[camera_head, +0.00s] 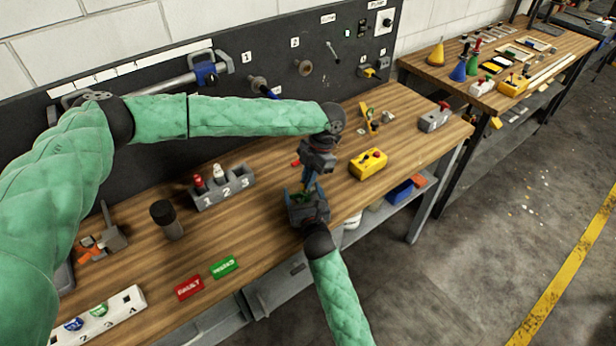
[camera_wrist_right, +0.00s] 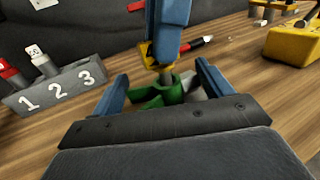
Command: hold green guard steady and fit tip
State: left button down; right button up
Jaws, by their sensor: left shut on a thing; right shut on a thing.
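The green guard (camera_wrist_right: 150,98) sits between the blue fingers of my right gripper (camera_wrist_right: 163,88), which is shut on it low over the wooden bench. A little of the guard shows in the head view (camera_head: 299,198), mostly hidden by my right gripper (camera_head: 303,198). A grey stem (camera_wrist_right: 168,78) shows below the yellow piece, right at the guard. I cannot tell whether it is seated in the guard.
A yellow box (camera_head: 368,164) stands to the right. Red (camera_head: 188,287) and green (camera_head: 223,267) labels lie near the front edge.

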pick_arm(q)
jog(key=shift+f, duration=0.7)
pick_arm(e)
jog(key=shift+f, duration=0.1)
pick_arm(q)
jog(key=c, duration=1.1)
grip_release()
jog(key=shift+r, duration=0.1)
jog(key=shift+v, duration=3.4)
pick_arm(e)
jog(key=o, duration=1.3)
jog(key=shift+c, duration=0.2)
